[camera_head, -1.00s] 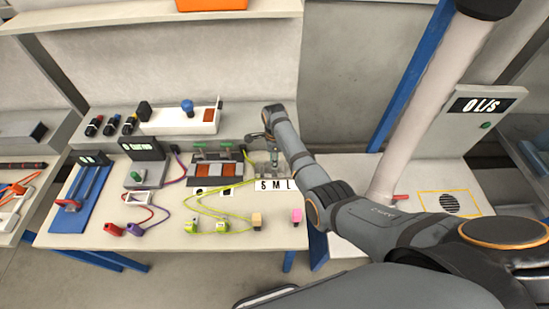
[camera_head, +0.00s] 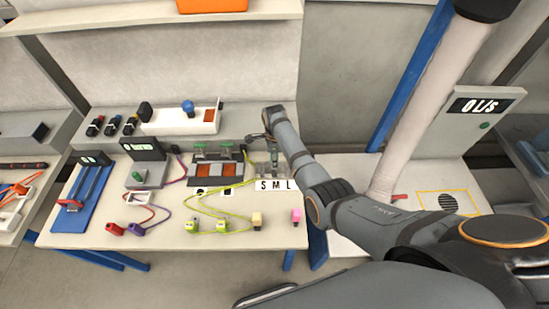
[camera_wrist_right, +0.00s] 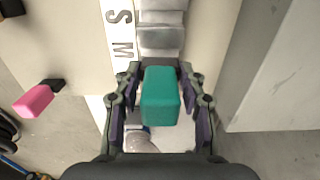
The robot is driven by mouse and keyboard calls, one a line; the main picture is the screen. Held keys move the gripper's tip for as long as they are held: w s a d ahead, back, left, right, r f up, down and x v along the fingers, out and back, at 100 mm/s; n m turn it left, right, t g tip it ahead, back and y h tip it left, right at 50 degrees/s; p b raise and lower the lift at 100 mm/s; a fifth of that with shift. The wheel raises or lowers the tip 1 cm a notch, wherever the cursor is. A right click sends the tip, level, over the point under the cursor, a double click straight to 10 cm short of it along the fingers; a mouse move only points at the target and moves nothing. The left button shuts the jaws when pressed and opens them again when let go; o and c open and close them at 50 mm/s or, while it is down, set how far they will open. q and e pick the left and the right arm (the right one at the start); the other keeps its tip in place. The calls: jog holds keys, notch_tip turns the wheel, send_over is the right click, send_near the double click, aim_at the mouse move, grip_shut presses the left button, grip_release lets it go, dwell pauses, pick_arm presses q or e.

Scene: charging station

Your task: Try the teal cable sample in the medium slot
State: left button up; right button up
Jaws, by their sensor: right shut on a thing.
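The teal cable sample (camera_wrist_right: 160,97) is a teal block between the two fingers of my right gripper (camera_wrist_right: 160,80) in the right wrist view. The gripper is shut on it. Beyond it is a pale metal slot block (camera_wrist_right: 160,38), beside a white strip (camera_wrist_right: 117,35) with S and M readable. The block's far end is near the M; I cannot tell whether it is in a slot. In the head view the S M L sign (camera_head: 272,185) is at the bench's right end. My right gripper (camera_head: 270,150) is just behind it, small there. My left gripper is not in view.
A pink sample (camera_head: 296,215), a tan sample (camera_head: 257,219) and yellow-green plugs (camera_head: 191,226) lie along the front of the bench (camera_head: 170,237). A device with orange panels (camera_head: 215,172) stands left of the sign. The bench's right edge is close to the arm.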

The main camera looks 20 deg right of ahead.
jog(key=shift+f+b, duration=1.15)
jog(key=shift+f, duration=0.45)
jog(key=o, duration=1.3)
jog(key=shift+r, duration=0.1)
jog(key=shift+r, duration=0.3)
notch_tip(320, 180, up, 11)
jog(key=shift+r, duration=0.15)
